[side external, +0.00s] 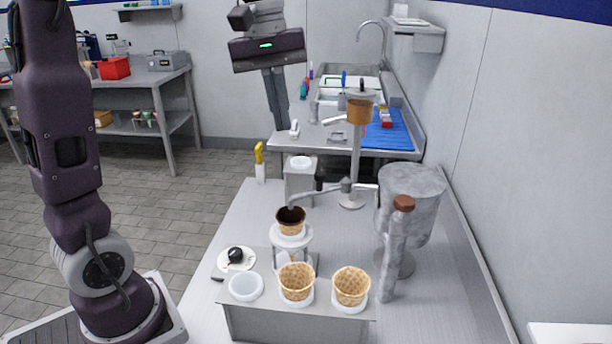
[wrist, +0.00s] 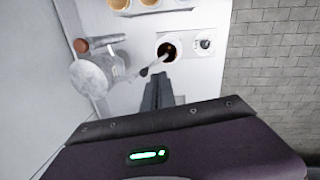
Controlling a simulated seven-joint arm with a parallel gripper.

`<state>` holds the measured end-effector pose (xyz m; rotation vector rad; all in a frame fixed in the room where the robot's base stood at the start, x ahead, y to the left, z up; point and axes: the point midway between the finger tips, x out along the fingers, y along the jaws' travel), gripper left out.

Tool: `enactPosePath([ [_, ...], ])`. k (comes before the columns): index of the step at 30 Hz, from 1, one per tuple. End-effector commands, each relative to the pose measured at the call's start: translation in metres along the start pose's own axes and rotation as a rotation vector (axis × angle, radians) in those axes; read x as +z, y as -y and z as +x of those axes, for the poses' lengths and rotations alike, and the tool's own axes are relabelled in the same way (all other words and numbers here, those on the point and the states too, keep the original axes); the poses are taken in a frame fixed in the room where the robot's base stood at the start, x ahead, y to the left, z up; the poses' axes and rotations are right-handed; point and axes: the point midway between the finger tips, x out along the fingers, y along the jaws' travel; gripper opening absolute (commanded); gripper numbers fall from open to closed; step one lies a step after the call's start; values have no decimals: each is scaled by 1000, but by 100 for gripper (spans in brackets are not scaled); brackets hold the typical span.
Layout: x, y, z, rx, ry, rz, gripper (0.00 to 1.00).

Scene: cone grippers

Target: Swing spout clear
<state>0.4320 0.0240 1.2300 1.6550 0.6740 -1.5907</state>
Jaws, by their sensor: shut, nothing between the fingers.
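The grey metal spout (side external: 325,191) reaches left from a mottled grey tank (side external: 411,200), with a joint partway along. Its tip is over the dark-lined cone (side external: 291,221), which stands upright in a white ring holder. In the wrist view the spout (wrist: 154,67) runs from the tank (wrist: 96,84) to the dark cone mouth (wrist: 167,51). My gripper (side external: 283,140) points down, shut and empty, high above and behind the spout in the side view. In the wrist view its fingertips (wrist: 159,77) appear close below the spout; touching is not evident.
Two waffle cones (side external: 297,281) (side external: 351,286) stand in the front rack beside an empty white ring (side external: 246,287). A speckled roller with a brown cap (side external: 395,249) stands right. A white dish with a black knob (side external: 236,257) sits left. A yellow-handled tool (side external: 259,162) stands behind.

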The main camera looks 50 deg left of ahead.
Motion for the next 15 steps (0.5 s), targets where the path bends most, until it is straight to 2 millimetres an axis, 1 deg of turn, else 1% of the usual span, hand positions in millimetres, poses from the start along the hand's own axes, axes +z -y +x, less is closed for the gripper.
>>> enactPosePath([
  [1,-23,-6,6,-20,36,-89,0],
  [3,-48,-11,12,-45,80,-203,0],
  [6,-73,-13,22,-76,124,-320,0],
  [10,-88,-14,29,-94,149,-390,0],
  [15,-89,-14,30,-98,154,-401,0],
])
